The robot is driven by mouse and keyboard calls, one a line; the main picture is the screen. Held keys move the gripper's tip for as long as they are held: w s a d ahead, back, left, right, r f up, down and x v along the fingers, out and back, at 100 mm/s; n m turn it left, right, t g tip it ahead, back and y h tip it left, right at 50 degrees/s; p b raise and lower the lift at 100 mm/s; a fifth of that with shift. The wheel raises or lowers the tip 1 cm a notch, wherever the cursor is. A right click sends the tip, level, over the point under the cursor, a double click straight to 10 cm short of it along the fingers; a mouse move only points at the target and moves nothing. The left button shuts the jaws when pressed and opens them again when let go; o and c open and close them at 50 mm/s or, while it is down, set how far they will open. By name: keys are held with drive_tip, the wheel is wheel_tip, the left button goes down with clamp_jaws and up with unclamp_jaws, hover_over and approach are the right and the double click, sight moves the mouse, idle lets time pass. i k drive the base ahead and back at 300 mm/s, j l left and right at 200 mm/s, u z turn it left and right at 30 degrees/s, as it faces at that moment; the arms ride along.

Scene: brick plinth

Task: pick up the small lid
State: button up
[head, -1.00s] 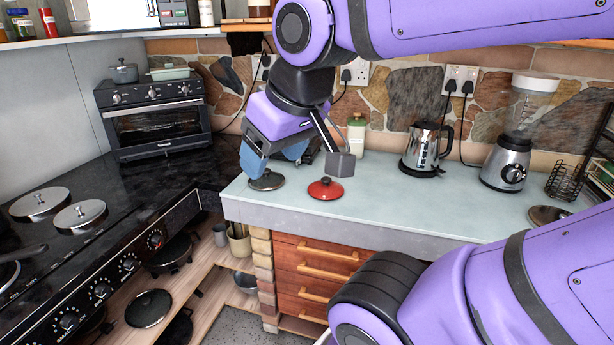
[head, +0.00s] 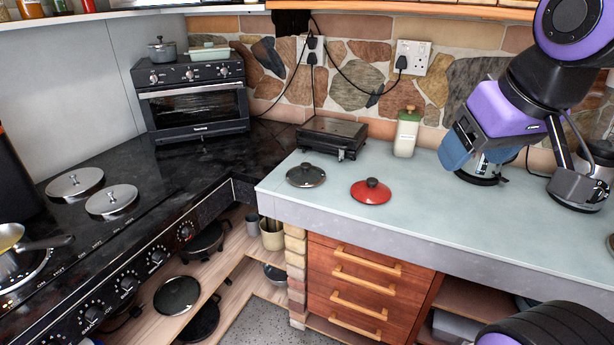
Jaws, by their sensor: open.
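Two small lids lie on the pale counter (head: 430,215). One is a dark grey lid with a knob (head: 306,175) near the counter's left end. The other is a red lid with a dark knob (head: 371,191), to its right. Two silver lids, one at the back (head: 75,183) and one in front (head: 111,200), rest on the black stovetop. I cannot tell which one the task calls the small lid. My gripper (head: 518,175) is open above the counter, well to the right of the red lid. It holds nothing that I can see and partly hides the kettle (head: 487,166).
A black grill (head: 332,134) and a green-topped bottle (head: 407,132) stand at the back of the counter. A toaster oven (head: 193,100) sits in the corner. A pan (head: 20,252) is on the stove at left.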

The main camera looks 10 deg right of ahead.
sight(305, 175)
drive_tip(key=i+j+z, duration=0.1)
drive_tip(key=i+j, duration=1.05)
drive_tip(key=j, duration=0.3)
drive_tip(key=i+l+z, duration=0.05)
